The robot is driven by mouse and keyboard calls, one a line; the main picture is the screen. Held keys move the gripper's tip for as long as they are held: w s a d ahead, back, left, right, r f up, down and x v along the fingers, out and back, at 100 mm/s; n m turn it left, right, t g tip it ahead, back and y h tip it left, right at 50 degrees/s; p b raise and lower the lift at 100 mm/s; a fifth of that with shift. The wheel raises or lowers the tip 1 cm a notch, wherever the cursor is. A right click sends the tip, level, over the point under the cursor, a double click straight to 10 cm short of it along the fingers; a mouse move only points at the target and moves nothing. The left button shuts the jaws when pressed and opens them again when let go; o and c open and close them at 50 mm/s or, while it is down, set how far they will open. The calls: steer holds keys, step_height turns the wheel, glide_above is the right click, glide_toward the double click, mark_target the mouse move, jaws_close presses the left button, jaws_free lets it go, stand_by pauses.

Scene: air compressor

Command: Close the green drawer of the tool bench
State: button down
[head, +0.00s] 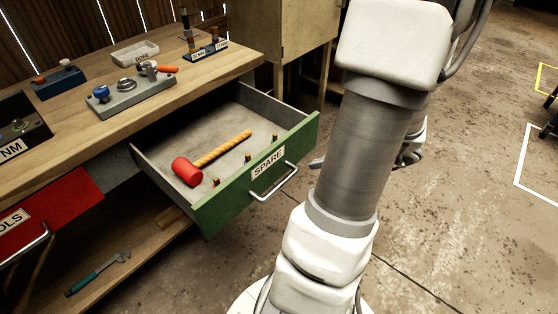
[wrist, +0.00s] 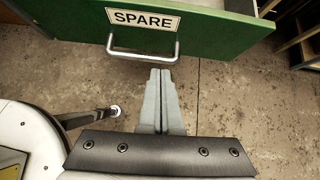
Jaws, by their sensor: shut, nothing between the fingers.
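The green drawer (head: 258,178) labelled SPARE is pulled far out of the wooden tool bench (head: 125,102). A red-headed mallet (head: 187,171) with a yellow handle and several small brass-coloured pieces lie in it. The drawer's green front (wrist: 225,35) and its metal handle (wrist: 143,55) also show in the wrist view. My gripper (wrist: 160,75) is shut and empty, with its fingertips close to the right end of the handle. I cannot tell whether they touch it. In the head view my arm hides most of the gripper.
A red drawer (head: 48,215) labelled OLS, partly cut off, is at the left. A wrench (head: 98,273) with a teal handle lies on the lower shelf. A wooden cabinet (head: 300,28) stands behind the drawer. The concrete floor at the right is mostly clear.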

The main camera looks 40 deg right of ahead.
mark_target(279, 164)
steer(key=b+x, duration=0.1)
steer(key=x, duration=0.2)
steer(key=b+x, duration=0.1)
steer(key=x, duration=0.3)
steer(key=b+x, duration=0.2)
steer(key=x, duration=0.1)
steer(key=shift+s+d+f, duration=0.15)
steer(key=shift+d+f, duration=0.15)
steer(key=shift+f, duration=0.35)
steer(key=w, duration=0.2)
steer(key=shift+w+a+r, duration=0.1)
steer(key=shift+w+r, duration=0.15)
steer(key=shift+r, duration=0.05)
steer(key=shift+w+m, duration=0.3)
steer(key=shift+w, duration=0.3)
